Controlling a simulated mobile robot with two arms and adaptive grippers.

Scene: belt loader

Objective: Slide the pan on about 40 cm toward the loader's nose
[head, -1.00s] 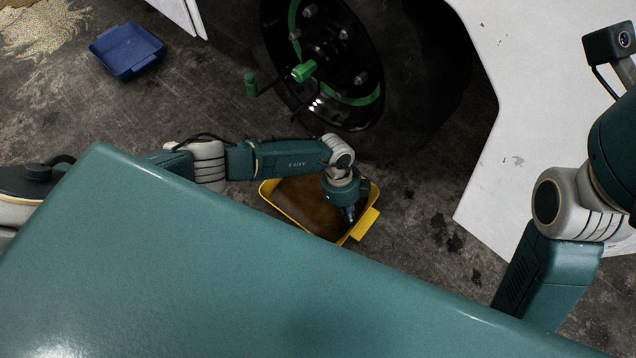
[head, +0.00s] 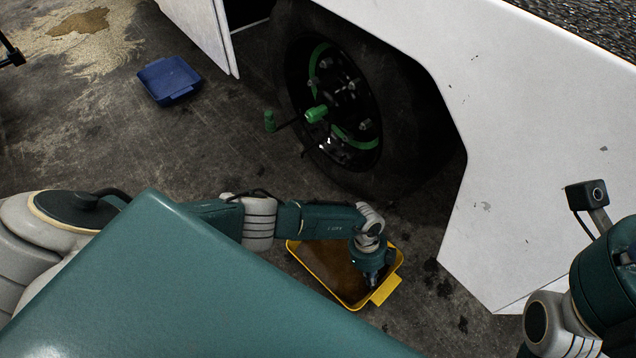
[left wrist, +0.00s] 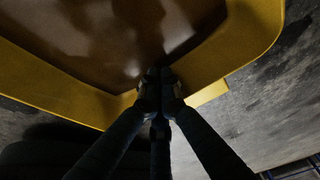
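The yellow pan (head: 300,259) lies on the floor below the loader's wheel, with brown, glossy liquid or residue inside. A yellow tab (head: 386,289) sticks out from its right end. My left gripper (head: 371,281) points down at that end, beside the tab. In the left wrist view the gripper (left wrist: 157,76) has its fingertips together at the pan's rim (left wrist: 60,84), reaching over its inner side. I cannot tell whether the rim is between the fingers. My right arm is at the right edge of the head view; its gripper does not show.
The loader's white body (head: 440,60) and black tyre (head: 400,130) stand beyond the pan. A green crank handle (head: 316,114) sticks out from the wheel. A blue tray (head: 170,80) and a spill patch (head: 78,22) lie at upper left. Stained floor right of the pan is clear.

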